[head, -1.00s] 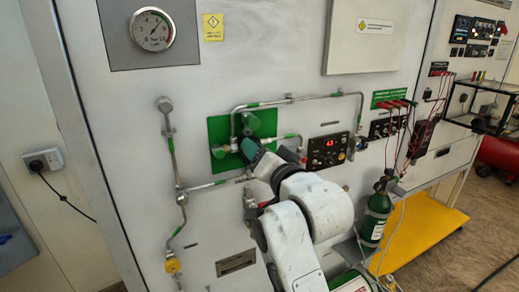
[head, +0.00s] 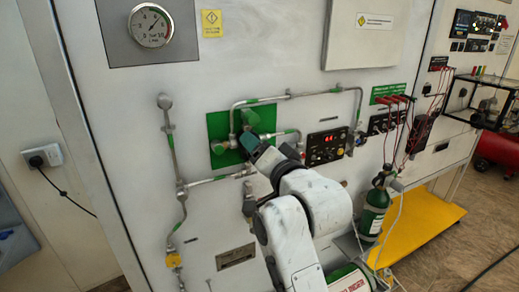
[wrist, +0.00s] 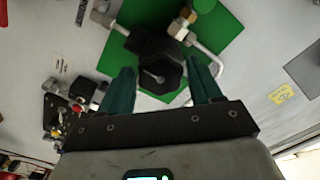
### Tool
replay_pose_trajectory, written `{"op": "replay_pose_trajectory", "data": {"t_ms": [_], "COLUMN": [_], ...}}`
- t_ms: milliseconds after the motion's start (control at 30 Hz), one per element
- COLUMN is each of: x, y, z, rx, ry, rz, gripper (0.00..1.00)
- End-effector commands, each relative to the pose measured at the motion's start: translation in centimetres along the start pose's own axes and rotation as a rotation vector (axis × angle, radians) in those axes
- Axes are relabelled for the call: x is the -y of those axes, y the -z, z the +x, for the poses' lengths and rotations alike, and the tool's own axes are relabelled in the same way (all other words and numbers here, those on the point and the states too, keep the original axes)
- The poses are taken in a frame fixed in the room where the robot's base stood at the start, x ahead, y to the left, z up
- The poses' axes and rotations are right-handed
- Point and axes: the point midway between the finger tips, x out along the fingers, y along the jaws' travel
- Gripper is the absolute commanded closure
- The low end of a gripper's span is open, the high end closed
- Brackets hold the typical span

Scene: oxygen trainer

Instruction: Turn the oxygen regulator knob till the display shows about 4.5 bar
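The dark, many-sided knob (wrist: 162,74) faces me in the wrist view, with a light pointer mark on its face. My gripper's two green fingers (wrist: 160,82) stand one on each side of it, apart; I cannot tell whether either touches it. In the head view my gripper (head: 250,142) is at the green plate (head: 216,127) and hides the knob. The display (head: 328,139) has small red digits that look like 4.4. The round gauge (head: 151,25) at upper left has its needle pointing up and right.
Metal pipes (head: 290,95) run around the green plate, close to my gripper. A green gas bottle (head: 375,212) stands at the right, by a yellow platform (head: 425,220). Red leads (head: 398,130) hang from the panel at right.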

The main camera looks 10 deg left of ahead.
Motion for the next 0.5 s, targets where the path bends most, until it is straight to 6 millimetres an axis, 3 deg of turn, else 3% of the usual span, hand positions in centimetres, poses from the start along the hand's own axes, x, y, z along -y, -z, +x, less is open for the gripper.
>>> {"op": "replay_pose_trajectory", "data": {"t_ms": [333, 500], "x": [0.0, -0.1], "y": [0.0, -0.1], "z": [-0.1, -1.4], "rx": [0.000, -0.001], "ry": [0.001, 0.001], "rz": [-0.001, 0.000], "gripper": [0.27, 0.27]}}
